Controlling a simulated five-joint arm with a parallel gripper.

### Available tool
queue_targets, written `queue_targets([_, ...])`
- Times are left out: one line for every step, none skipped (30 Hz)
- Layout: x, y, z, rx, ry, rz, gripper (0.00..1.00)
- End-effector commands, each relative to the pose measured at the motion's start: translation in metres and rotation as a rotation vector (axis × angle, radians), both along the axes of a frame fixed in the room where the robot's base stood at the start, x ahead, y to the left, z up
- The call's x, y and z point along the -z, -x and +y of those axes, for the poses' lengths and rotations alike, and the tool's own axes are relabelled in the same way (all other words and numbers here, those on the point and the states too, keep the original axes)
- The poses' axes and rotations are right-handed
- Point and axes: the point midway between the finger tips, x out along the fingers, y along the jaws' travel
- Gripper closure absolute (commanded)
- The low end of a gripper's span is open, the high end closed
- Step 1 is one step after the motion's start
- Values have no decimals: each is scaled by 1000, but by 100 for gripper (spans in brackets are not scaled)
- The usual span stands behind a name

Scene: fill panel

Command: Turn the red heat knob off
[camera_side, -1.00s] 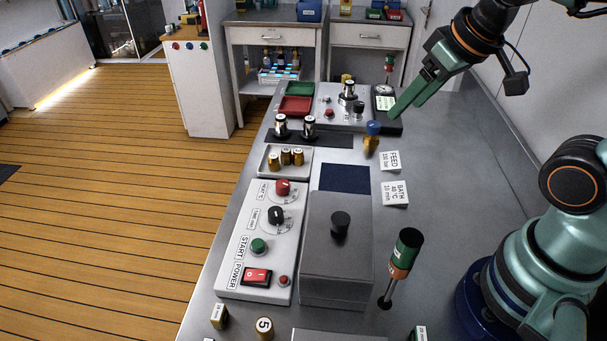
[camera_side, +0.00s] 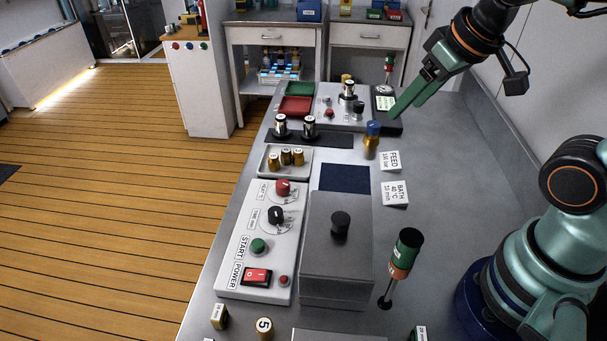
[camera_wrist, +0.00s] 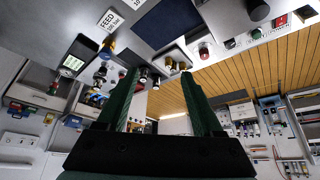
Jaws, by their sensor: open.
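The red heat knob (camera_side: 283,188) sits at the far end of the white control panel (camera_side: 235,270), beside a label reading HEAT. Its pointer direction is too small to read for certain. In the wrist view a red knob (camera_wrist: 204,52) shows right of the middle, above the right finger. My gripper (camera_side: 397,112) is up at the back right in the side view, well apart from the red knob. In the wrist view its two green fingers (camera_wrist: 160,80) stand wide apart with nothing held between them.
A black knob (camera_side: 276,215), green START button (camera_side: 259,245) and red POWER switch (camera_side: 256,276) share the panel. A grey lidded box (camera_side: 337,260) stands close on its right. A tray of small vials (camera_side: 270,160) lies behind. A blue-capped bottle (camera_side: 372,140) stands below my gripper.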

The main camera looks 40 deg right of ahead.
Motion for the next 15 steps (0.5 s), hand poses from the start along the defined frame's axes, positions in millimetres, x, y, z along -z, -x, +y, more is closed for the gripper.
queue_targets([0,0,0,0,0,0,32])
queue_targets([0,-1,0,0,-1,2,32])
queue_targets([-1,-2,1,3,-4,5,32])
queue_targets([-2,-4,2,5,-6,9,32])
queue_targets([-2,-6,3,7,-10,17,32])
queue_targets([-4,-10,6,13,-16,28,32])
queue_targets([-5,-13,8,19,-23,40,32])
queue_targets([-6,-18,10,26,-29,53,32])
queue_targets([-7,-24,14,37,-39,72,32])
queue_targets([-8,-30,18,47,-47,88,32])
queue_targets([-9,-36,21,58,-55,104,32])
queue_targets([-9,-44,26,72,-65,127,32])
queue_targets([-9,-50,30,83,-70,142,32])
queue_targets([-9,-57,34,96,-77,157,32])
queue_targets([-7,-64,40,110,-85,179,32])
